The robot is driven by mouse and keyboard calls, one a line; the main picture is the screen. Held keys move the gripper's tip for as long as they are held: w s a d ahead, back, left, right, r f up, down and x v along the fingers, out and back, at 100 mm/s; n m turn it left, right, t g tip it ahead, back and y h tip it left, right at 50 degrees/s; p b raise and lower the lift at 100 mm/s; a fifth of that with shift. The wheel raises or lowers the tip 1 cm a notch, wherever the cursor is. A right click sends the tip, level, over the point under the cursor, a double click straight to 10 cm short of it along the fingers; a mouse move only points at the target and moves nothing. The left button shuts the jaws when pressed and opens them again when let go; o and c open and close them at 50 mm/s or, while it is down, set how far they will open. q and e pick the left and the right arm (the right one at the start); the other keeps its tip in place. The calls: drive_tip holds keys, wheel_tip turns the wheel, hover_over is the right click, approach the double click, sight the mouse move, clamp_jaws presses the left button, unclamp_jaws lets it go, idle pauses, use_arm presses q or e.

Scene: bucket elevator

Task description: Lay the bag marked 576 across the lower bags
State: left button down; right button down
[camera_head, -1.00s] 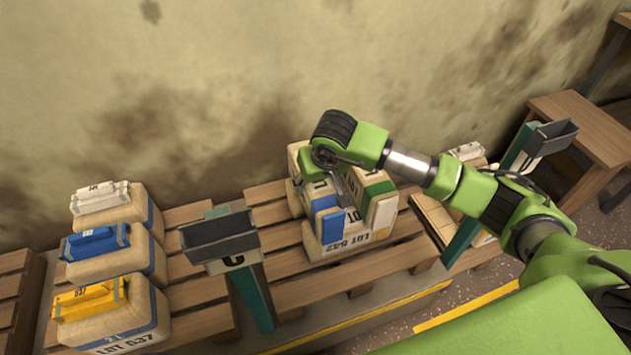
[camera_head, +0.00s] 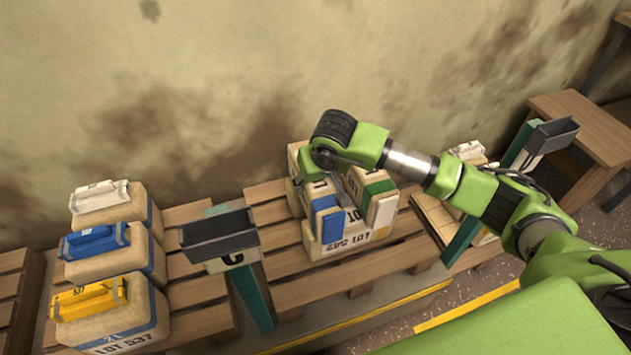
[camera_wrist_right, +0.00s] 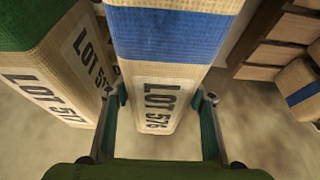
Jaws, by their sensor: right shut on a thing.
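The bag marked 576 (camera_wrist_right: 158,105) is pale with a blue band and stands on end in the right wrist view, its LOT 576 label facing the camera. My right gripper (camera_wrist_right: 160,95) is shut on it, one finger along each side. In the head view the blue-banded bag (camera_head: 327,221) is upright over a lower bag (camera_head: 345,243), and my right gripper (camera_head: 338,182) is at its top. I cannot tell whether it touches the lower bag. My left gripper is not in view.
A dark bucket on a teal post (camera_head: 220,234) stands to the left. Stacked bags with white, blue and yellow tops (camera_head: 112,318) are further left. The wall is behind.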

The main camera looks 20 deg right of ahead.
drive_tip(key=shift+w+r, duration=0.15)
drive_tip(key=shift+r, duration=0.05)
drive_tip(key=c, duration=0.9)
unclamp_jaws()
drive_tip(key=shift+f, duration=0.1)
